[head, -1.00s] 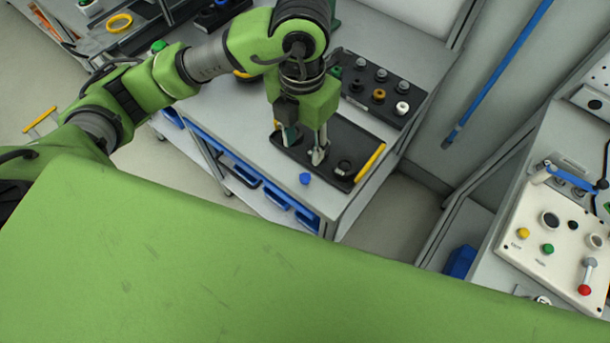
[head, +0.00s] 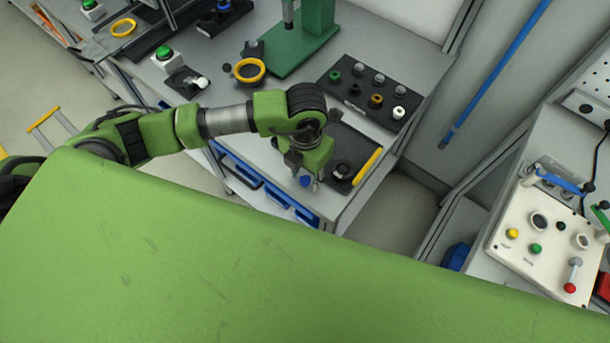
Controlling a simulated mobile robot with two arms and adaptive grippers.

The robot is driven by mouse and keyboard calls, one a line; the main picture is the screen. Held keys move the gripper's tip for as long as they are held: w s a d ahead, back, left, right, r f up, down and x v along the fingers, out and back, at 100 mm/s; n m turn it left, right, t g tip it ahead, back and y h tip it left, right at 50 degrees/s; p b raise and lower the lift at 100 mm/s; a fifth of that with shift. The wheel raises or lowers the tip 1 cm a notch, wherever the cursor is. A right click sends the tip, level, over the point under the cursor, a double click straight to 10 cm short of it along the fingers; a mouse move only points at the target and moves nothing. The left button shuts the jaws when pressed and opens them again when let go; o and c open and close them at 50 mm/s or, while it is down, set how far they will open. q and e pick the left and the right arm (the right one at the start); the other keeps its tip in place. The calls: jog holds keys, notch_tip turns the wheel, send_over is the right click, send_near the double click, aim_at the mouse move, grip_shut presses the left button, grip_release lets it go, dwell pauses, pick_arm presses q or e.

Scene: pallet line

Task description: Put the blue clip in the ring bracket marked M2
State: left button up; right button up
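The blue clip (head: 306,181) is a small blue piece on the grey bench top, near its front edge. My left gripper (head: 305,182) points down over it, with a finger showing to the right of the clip and the hand above it. The fingers look apart; whether they touch the clip I cannot tell. A yellow ring on a dark bracket (head: 249,70) stands further back on the bench. Another yellow ring (head: 123,28) lies at the far left. I can read no M2 mark on either. My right gripper is not in view.
A dark tray (head: 352,150) with a black knob and yellow bar lies beside the hand. Behind it is a black block with several coloured knobs (head: 333,92). A green stand (head: 297,55) rises at the back. A white control panel (head: 520,265) is at right.

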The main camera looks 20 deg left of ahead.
pick_arm(q)
jog(key=shift+f, duration=0.2)
jog(key=c, duration=0.9)
jog(key=shift+r, duration=0.1)
jog(key=shift+r+b, duration=0.2)
jog(key=shift+b, duration=0.15)
notch_tip(320, 180, up, 2)
jog(key=shift+w+r+b, duration=0.1)
jog(key=shift+r+b, duration=0.05)
jog(key=shift+b, duration=0.75)
jog(key=s+d+r+b, duration=0.2)
jog(key=s+d+r, duration=0.1)
jog(key=s+r, duration=0.7)
jog(key=s, duration=0.4)
jog(key=shift+w, duration=0.1)
